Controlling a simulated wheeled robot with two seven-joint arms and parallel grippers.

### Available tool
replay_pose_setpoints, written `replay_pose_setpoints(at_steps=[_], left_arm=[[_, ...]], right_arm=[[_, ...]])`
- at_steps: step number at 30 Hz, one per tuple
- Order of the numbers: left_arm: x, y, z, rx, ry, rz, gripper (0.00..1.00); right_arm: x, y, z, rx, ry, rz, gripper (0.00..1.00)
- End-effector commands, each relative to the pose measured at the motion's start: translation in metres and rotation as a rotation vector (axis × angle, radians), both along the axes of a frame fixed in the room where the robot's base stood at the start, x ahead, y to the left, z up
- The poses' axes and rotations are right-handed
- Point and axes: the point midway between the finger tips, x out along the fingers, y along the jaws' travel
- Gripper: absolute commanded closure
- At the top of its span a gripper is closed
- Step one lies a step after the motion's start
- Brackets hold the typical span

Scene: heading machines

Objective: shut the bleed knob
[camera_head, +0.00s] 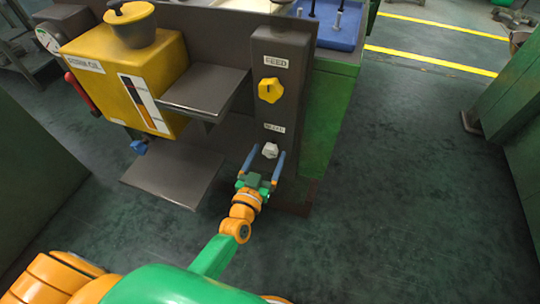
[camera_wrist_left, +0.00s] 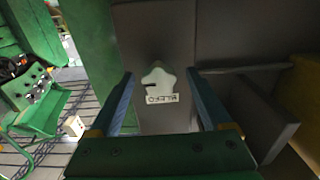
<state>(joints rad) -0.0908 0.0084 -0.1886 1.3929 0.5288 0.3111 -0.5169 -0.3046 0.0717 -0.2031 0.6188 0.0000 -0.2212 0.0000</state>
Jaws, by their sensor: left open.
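The bleed knob (camera_head: 270,150) is a small pale grey, lobed knob low on a dark upright panel, under a label plate. In the left wrist view the bleed knob (camera_wrist_left: 158,78) shows face-on, with a dark mark at its left edge and the label upside down below it. My left gripper (camera_head: 268,157) is open, and its two blue fingers point at the panel. In the left wrist view the left gripper (camera_wrist_left: 160,75) has one finger on each side of the knob, with gaps on both sides. I cannot tell how far the fingertips are from the panel.
A yellow lobed feed knob (camera_head: 270,90) sits above on the same panel (camera_head: 282,48). Left of it are a grey shelf (camera_head: 204,92), a yellow tank (camera_head: 150,75) with a gauge strip, and a lower grey plate (camera_head: 172,178). The floor to the right is clear.

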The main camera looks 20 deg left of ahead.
Motion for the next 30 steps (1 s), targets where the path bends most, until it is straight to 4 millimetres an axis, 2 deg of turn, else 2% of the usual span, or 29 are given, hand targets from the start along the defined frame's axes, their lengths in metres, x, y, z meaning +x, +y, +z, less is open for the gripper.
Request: replay_pose_setpoints(at_steps=[7, 16, 23, 30], left_arm=[[0.0025, -0.0002, 0.0001, 0.000, 0.001, 0.000, 0.17], [0.0023, -0.0001, 0.0000, 0.000, 0.001, 0.000, 0.98], [0.0022, -0.0002, 0.0000, -0.017, 0.002, 0.000, 1.00], [0.0022, -0.0009, 0.0002, -0.131, 0.005, -0.001, 1.00]], right_arm=[[0.0022, -0.0041, -0.0002, -0.006, -0.004, 0.000, 0.50], [0.0035, -0.0064, -0.0001, -0.010, -0.006, -0.001, 0.50], [0.0039, -0.0066, 0.0001, -0.011, -0.007, -0.001, 0.50], [0.0042, -0.0064, 0.0007, -0.010, -0.008, -0.001, 0.50]])
